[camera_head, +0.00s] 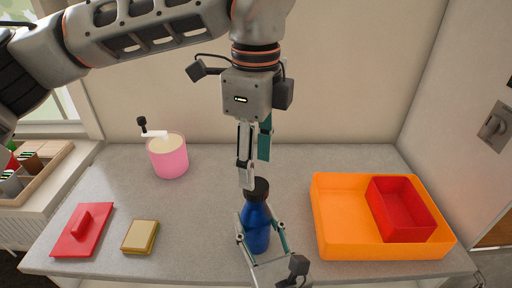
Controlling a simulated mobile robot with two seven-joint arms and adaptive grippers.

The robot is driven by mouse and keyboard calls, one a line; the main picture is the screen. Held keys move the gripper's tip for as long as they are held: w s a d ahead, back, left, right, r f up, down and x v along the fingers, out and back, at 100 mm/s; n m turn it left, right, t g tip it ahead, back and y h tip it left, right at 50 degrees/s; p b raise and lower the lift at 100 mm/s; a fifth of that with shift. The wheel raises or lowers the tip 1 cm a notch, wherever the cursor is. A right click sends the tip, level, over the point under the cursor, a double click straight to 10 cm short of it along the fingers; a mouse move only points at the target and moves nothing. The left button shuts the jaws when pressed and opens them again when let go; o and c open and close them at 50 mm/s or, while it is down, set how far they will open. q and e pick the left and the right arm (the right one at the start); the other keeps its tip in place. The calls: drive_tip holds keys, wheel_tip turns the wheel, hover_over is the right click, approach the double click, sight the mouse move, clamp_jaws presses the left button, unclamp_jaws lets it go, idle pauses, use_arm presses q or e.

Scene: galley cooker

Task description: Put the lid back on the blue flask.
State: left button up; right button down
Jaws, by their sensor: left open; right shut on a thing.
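The blue flask (257,230) stands upright on the counter. A black lid (257,189) sits on its mouth; whether it is fully seated I cannot tell. My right gripper (262,236) comes from the front edge and is shut on the flask's body, one finger on each side. My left gripper (254,172) points straight down from above, open. Its fingertips are just over the lid, one seeming close beside its top; I cannot tell whether they touch it.
An orange tray (335,243) holding a red box (407,234) stands on the right. A pink container (168,160) is at the back left. A red lid with a handle (82,232) and a sponge (140,237) lie front left. The counter between sponge and flask is clear.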

sight(256, 185)
use_arm(q)
drive_tip(key=shift+f, duration=2.6)
drive_tip(key=c, duration=1.2)
drive_tip(key=shift+o, duration=0.2)
